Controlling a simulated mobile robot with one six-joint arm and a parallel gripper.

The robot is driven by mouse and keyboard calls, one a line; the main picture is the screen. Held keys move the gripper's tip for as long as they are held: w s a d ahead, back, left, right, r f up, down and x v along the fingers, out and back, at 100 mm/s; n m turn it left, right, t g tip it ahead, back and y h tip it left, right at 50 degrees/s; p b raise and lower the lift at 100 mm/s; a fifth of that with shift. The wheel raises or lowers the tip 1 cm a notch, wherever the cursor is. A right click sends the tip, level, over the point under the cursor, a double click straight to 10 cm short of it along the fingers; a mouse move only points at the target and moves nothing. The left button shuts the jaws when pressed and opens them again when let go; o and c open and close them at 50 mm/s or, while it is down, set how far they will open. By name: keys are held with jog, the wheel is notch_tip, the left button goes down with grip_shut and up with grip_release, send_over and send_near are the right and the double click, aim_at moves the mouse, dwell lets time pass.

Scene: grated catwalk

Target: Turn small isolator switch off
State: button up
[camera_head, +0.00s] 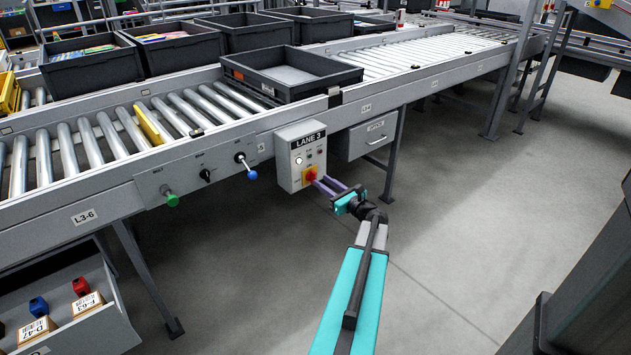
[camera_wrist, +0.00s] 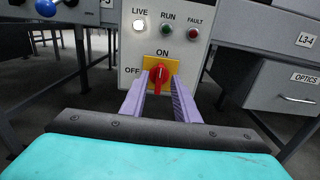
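The small isolator switch is a red rotary knob (camera_wrist: 158,74) on a yellow plate (camera_wrist: 165,62), low on the grey LANE 3 box (camera_head: 291,160). In the wrist view ON is printed above it and OFF to its left. The knob's handle stands about upright, toward ON. In the head view the knob (camera_head: 311,175) shows at the box's lower right. My gripper (camera_wrist: 159,84) has its two purple fingers apart, one on each side below the knob, with gaps visible between them and it. I cannot tell how far the tips are from the plate.
The LIVE lamp (camera_wrist: 139,26) looks lit white; the RUN (camera_wrist: 166,30) and FAULT (camera_wrist: 192,33) lamps look dark. An OPTICS drawer (camera_head: 370,137) is right of the box. A blue-knobbed lever (camera_head: 246,166) is left. Open floor lies in front.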

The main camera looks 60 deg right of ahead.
aim_at(316, 177)
jog(key=shift+x, duration=2.3)
